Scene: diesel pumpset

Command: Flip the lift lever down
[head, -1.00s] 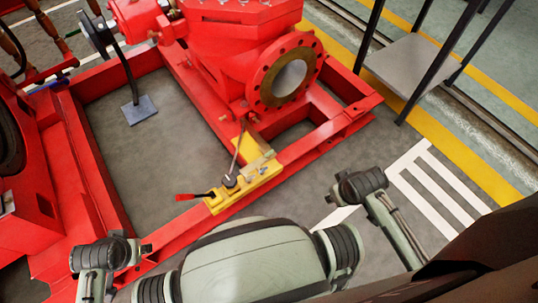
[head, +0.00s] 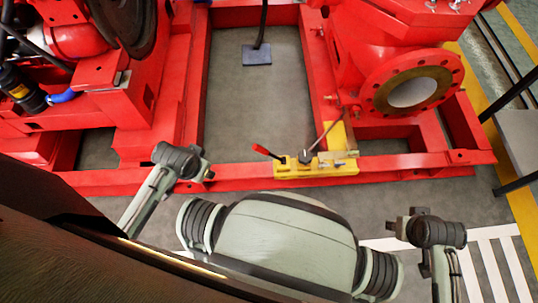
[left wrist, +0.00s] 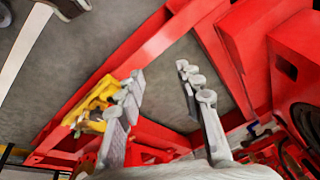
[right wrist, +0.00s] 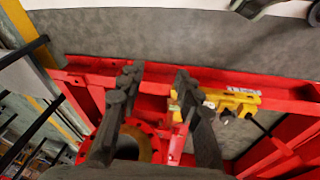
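A yellow block assembly (head: 330,167) sits on the front rail of the red base frame. A lever with a red grip (head: 264,150) sticks out from its left end, tilted up-left in the head view. A thin grey rod (head: 324,132) rises to the right from a round knob (head: 305,157). I cannot tell which one is the lift lever. My left gripper (head: 209,174) is left of the assembly, apart from it; its fingers are open and empty in the left wrist view (left wrist: 160,80). My right gripper (head: 391,226) is right and nearer, also open and empty (right wrist: 157,72). The yellow assembly shows in both wrist views.
A red pump with a round flange (head: 412,92) stands behind right. The red frame (head: 110,178) runs across in front of me. A red engine (head: 130,100) is at left. A grey stand (head: 518,135) is at far right. Grey floor lies open inside the frame.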

